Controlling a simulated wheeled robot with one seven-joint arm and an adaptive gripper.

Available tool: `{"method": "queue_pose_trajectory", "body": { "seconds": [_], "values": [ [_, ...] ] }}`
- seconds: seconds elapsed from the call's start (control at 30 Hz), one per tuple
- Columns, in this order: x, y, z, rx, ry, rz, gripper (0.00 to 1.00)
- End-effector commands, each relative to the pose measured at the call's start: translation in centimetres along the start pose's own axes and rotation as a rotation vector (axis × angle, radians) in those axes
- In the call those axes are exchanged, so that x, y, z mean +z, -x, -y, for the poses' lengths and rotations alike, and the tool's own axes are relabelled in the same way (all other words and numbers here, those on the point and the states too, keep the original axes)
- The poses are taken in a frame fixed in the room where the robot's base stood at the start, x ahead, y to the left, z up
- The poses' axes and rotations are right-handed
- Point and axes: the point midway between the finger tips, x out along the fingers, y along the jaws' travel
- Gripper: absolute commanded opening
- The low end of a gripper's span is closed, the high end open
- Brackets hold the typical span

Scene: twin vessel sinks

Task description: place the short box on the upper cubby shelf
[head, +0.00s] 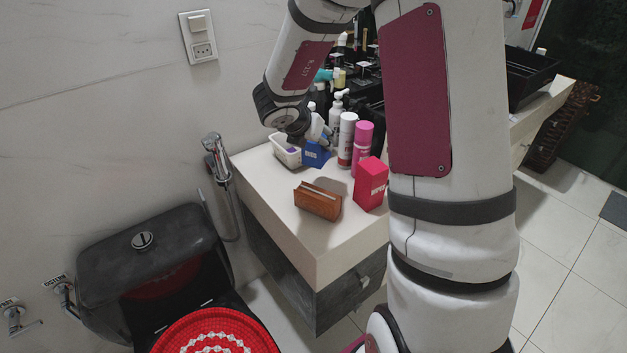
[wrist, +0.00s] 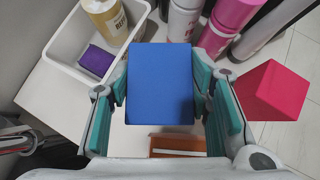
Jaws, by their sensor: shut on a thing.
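A short blue box (head: 316,154) is between my gripper's fingers at the left end of the counter. It also shows in the wrist view (wrist: 160,84), with a teal-padded finger on each side. My gripper (wrist: 161,80) is shut on it. In the head view the wrist and part of the gripper show above the box, and I cannot tell whether it touches the counter. I cannot clearly make out the upper cubby shelf in either view.
A white bin (head: 286,153) holding a bottle and a purple item stands beside the box. A brown box (head: 318,201), a red-pink box (head: 370,184), a pink can (head: 362,146) and a white bottle (head: 346,138) are close by. The counter's front-left corner (head: 300,243) is clear.

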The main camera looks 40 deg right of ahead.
Motion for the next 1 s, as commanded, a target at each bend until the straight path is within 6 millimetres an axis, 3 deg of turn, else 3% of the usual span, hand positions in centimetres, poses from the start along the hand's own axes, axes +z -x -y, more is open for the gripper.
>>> {"method": "queue_pose_trajectory", "body": {
  "seconds": [0.17,0.47,0.8,1.0],
  "values": [
    [1.3,-1.2,1.4,-0.159,-0.163,0.003,0.11],
    [1.8,-1.3,2.9,-0.325,-0.324,0.0,0.11],
    [-1.8,-4.9,3.1,-0.342,-0.334,-0.002,0.11],
    [-2.7,-5.9,3.0,-0.34,-0.336,0.0,0.11]
  ]
}}
